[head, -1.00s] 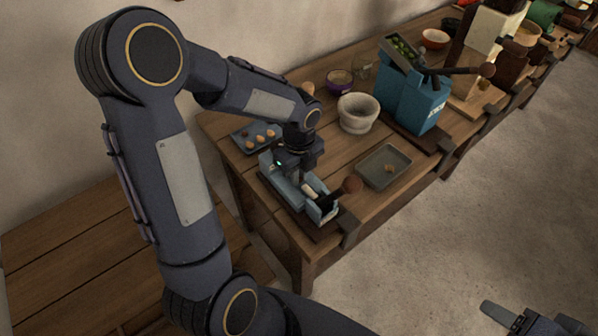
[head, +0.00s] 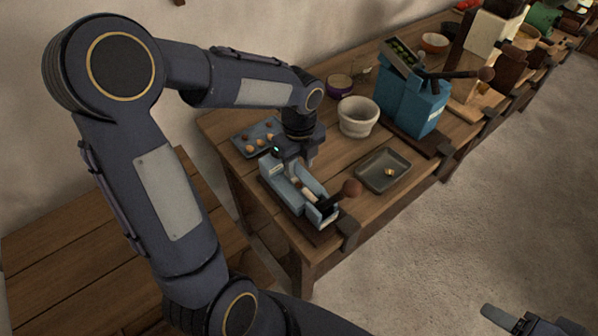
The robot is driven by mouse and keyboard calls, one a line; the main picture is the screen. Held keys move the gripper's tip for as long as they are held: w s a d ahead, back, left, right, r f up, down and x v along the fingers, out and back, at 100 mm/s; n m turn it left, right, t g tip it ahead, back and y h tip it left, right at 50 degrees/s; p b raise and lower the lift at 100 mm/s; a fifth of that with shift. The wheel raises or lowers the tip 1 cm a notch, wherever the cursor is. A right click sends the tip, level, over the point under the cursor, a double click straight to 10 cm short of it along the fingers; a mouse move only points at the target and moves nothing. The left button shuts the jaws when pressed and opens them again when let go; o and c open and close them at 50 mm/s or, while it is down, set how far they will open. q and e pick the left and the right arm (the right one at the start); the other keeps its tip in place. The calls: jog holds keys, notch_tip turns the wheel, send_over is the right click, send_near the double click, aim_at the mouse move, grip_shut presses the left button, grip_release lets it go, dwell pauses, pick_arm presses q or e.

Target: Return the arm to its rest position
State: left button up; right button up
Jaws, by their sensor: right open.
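My left arm (head: 165,190) reaches in from the left, over the wooden table. Its gripper (head: 296,166) points down just above the blue device with a dark round-knobbed lever (head: 307,199). I cannot make out the gap between its fingers or anything held in them. My right gripper (head: 528,323) is open at the bottom right edge, partly cut off, over the floor and away from the table.
A blue tray with small round items (head: 243,146) lies behind the left gripper. A pale mortar-like bowl (head: 357,118), a grey tray (head: 373,182) and a larger blue machine (head: 408,105) stand to its right. The floor (head: 480,230) is clear.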

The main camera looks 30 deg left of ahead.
pick_arm(q)
notch_tip(320, 180, up, 2)
jog(key=shift+r, duration=0.15)
dwell(0.5)
